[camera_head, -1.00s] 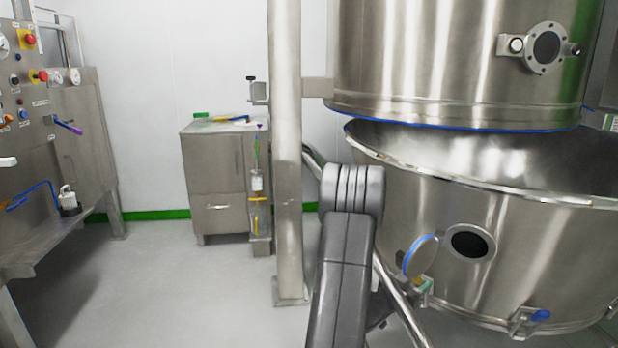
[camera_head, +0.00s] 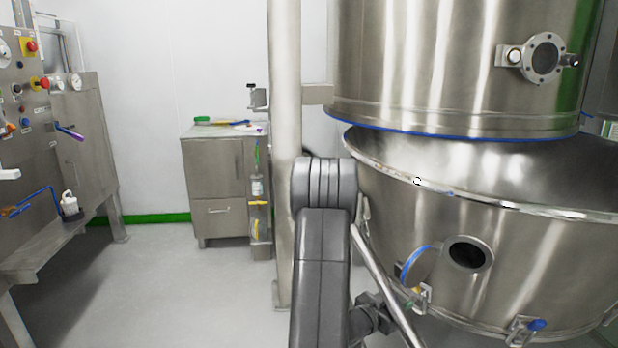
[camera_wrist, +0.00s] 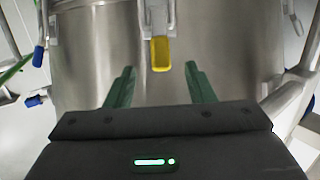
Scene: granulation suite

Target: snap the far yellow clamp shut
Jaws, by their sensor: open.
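A yellow clamp handle (camera_wrist: 161,54) hangs from a metal clamp on the steel vessel wall, at the top middle of the wrist view. My gripper (camera_wrist: 160,80) is open, its two green fingers spread wide. In the picture the yellow handle sits between and just beyond the fingertips, and nothing is held. The camera does not show whether the fingers touch the vessel.
A blue-tipped clamp (camera_wrist: 38,56) is on the left of the wrist view. A metal tube frame (camera_wrist: 290,95) stands close on the right. In the head view, a round port cover (camera_head: 418,266) stands open, and a steel post (camera_head: 287,110) is beside my arm.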

